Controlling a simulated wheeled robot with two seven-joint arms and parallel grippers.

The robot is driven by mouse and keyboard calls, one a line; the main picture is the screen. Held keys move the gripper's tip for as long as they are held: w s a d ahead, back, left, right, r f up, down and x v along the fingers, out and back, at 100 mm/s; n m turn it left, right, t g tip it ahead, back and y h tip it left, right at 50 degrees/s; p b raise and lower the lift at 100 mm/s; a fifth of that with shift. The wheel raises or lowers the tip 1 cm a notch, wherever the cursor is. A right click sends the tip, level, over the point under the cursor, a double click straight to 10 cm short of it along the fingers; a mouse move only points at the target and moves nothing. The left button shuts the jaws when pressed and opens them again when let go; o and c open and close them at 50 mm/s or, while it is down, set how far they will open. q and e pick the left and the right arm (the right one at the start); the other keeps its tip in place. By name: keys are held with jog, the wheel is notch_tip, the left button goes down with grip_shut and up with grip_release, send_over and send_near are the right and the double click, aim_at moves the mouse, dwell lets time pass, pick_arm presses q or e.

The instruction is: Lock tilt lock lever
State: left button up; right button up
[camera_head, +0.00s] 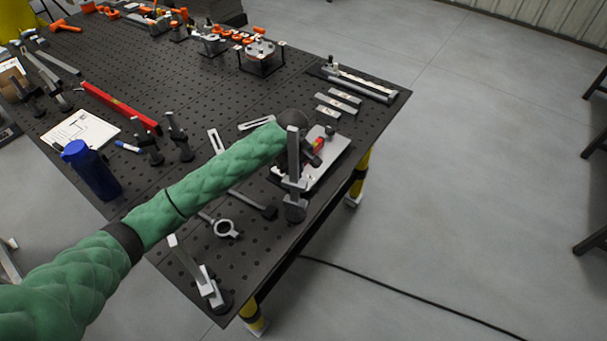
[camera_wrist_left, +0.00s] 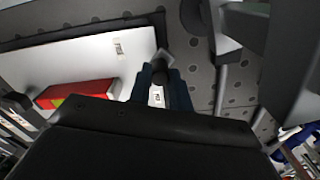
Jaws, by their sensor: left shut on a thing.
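The fixture with the tilt lock lever stands near the table's right front corner, with a pale plate (camera_head: 332,160) and a red block (camera_head: 318,144) on it. My left arm reaches across to it, and the dark gripper (camera_head: 314,157) is partly hidden behind a grey upright clamp. In the left wrist view my left gripper (camera_wrist_left: 162,88) has its two dark fingers shut on a dark rounded bar with a white label, which appears to be the lever (camera_wrist_left: 157,96). The plate (camera_wrist_left: 85,65) and red block (camera_wrist_left: 80,92) lie left of the fingers. The lever's angle is unclear. My right gripper is not in view.
A grey upright clamp (camera_head: 294,170) stands close in front of my gripper. Flat grey bars (camera_head: 335,103) lie behind it on the perforated table (camera_head: 255,240). A blue bottle (camera_head: 90,172) and a red level (camera_head: 120,107) are to the left. Open floor is at right.

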pick_arm(q)
jog(key=shift+a, duration=0.8)
dwell(0.4)
jog(key=shift+w+a, duration=0.15)
jog(key=shift+a, duration=0.2)
jog(key=o, duration=1)
jog(key=shift+r, duration=0.1)
